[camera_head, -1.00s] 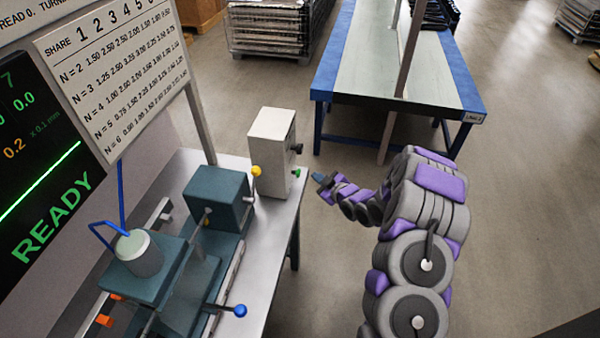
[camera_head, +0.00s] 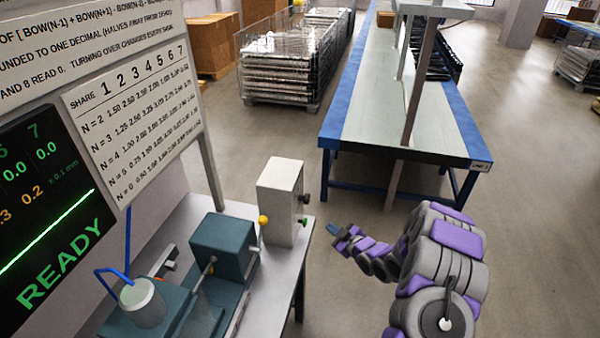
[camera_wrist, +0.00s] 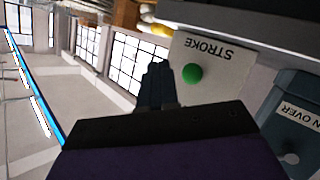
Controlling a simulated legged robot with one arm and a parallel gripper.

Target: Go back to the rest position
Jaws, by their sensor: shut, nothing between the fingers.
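My gripper (camera_head: 334,230) is at the end of my grey and purple arm, in free air just right of the white box (camera_head: 281,200) on the bench. Its fingers are shut and hold nothing. In the wrist view the dark fingers (camera_wrist: 157,86) lie together, beside a green button (camera_wrist: 192,73) on a panel marked STROKE (camera_wrist: 215,62). In the head view the gripper looks apart from the green knob (camera_head: 303,222).
The bench (camera_head: 290,262) carries a teal machine block (camera_head: 222,250), a yellow knob (camera_head: 263,221) and a pale cup (camera_head: 142,300). A screen (camera_head: 45,215) reads READY. A long blue-edged table (camera_head: 345,125) stands behind. Open floor (camera_head: 540,180) lies to the right.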

